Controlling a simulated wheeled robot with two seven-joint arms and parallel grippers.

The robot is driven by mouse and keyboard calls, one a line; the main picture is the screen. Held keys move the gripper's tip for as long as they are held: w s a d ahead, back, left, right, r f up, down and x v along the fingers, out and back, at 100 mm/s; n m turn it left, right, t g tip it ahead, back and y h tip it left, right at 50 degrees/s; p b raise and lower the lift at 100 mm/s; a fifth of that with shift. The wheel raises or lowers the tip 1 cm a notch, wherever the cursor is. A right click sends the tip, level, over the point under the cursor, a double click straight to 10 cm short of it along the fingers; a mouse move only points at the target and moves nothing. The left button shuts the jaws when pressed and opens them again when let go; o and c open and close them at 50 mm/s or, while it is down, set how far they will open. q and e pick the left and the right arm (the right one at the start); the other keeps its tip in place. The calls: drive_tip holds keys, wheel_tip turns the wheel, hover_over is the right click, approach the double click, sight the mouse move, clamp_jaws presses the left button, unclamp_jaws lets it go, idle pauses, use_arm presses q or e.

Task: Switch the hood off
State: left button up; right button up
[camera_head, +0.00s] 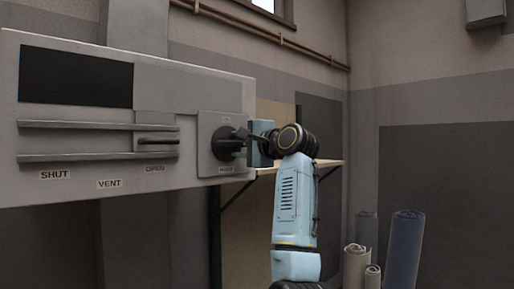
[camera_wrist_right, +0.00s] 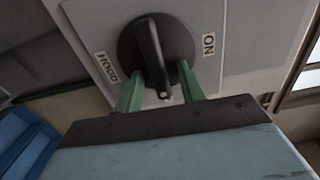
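The hood switch is a black round rotary knob (camera_head: 225,143) on a grey plate at the right end of the wall panel (camera_head: 60,180). In the right wrist view the knob (camera_wrist_right: 181,38) has a raised bar handle, with a HOOD label (camera_wrist_right: 106,65) to the left and an ON label (camera_wrist_right: 209,45) to the right. The bar lies across the line between the labels, slightly tilted. My right gripper (camera_wrist_right: 161,92) is open, its two green fingers on either side of the bar's near end with gaps visible. It also shows at the knob in the head view (camera_head: 246,140). My left gripper is out of view.
A slider handle (camera_head: 157,141) sits at the OPEN end of the panel's rails, left of the knob. A wooden shelf (camera_head: 328,163) is behind my right arm. Rolled sheets (camera_head: 405,245) stand on the right. A pipe (camera_head: 300,47) runs along the wall above.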

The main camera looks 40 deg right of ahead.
drive_tip(key=s+b, duration=0.4)
drive_tip(key=s, duration=0.8)
drive_tip(key=shift+d, duration=0.45)
drive_tip(key=shift+f, duration=0.1)
